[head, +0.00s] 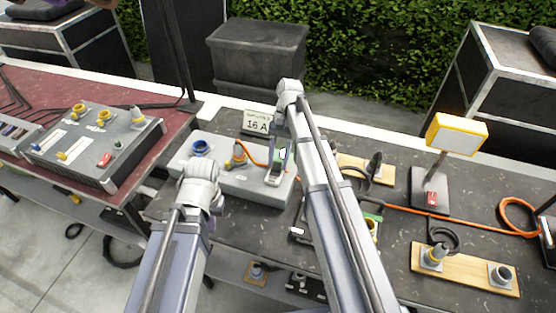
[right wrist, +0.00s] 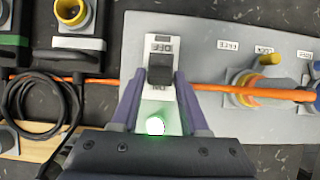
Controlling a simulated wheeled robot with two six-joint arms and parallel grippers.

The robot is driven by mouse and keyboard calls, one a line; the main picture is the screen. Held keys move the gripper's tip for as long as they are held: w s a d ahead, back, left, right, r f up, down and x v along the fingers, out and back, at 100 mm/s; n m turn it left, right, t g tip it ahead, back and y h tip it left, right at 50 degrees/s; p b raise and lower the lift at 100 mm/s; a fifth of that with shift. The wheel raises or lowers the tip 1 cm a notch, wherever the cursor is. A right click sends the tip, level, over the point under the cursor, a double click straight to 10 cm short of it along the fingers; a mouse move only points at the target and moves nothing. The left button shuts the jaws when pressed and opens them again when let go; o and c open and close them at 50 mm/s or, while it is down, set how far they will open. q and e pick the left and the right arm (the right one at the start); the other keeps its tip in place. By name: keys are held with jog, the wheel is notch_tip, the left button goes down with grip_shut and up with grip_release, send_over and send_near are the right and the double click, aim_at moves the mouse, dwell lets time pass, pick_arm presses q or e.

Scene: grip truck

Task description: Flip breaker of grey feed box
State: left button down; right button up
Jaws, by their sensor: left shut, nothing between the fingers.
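The grey feed box (head: 228,181) lies on the dark table under my arms. Its breaker, a black toggle (right wrist: 160,70) on a white plate, shows in the right wrist view between OFF and ON labels. A lamp below it (right wrist: 155,126) glows green. My right gripper (right wrist: 160,77) is open, one finger on each side of the toggle, with narrow gaps visible. In the head view this gripper (head: 277,172) is over the box's right end. My left gripper (head: 211,222) is shut and empty in front of the box's left part, its fingertips mostly hidden by its wrist.
An orange cable with a yellow-grey plug (head: 238,157) sits on the box, beside a blue socket (head: 201,147). A "16 A" sign (head: 257,123) stands behind. A larger grey panel (head: 93,143) is at left. A lit yellow-framed lamp (head: 456,133) stands at right.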

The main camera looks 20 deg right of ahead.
jog(key=o, duration=0.3)
pick_arm(q)
jog(key=shift+r, duration=0.1)
pick_arm(e)
jog(key=shift+r, duration=0.1)
pick_arm(q)
notch_tip(320, 180, up, 7)
jog(key=p, duration=0.7)
pick_arm(e)
jog(key=v, duration=0.7)
jog(key=shift+w+d+r, duration=0.1)
jog(key=shift+w+r, duration=0.1)
jog(key=shift+r, duration=0.05)
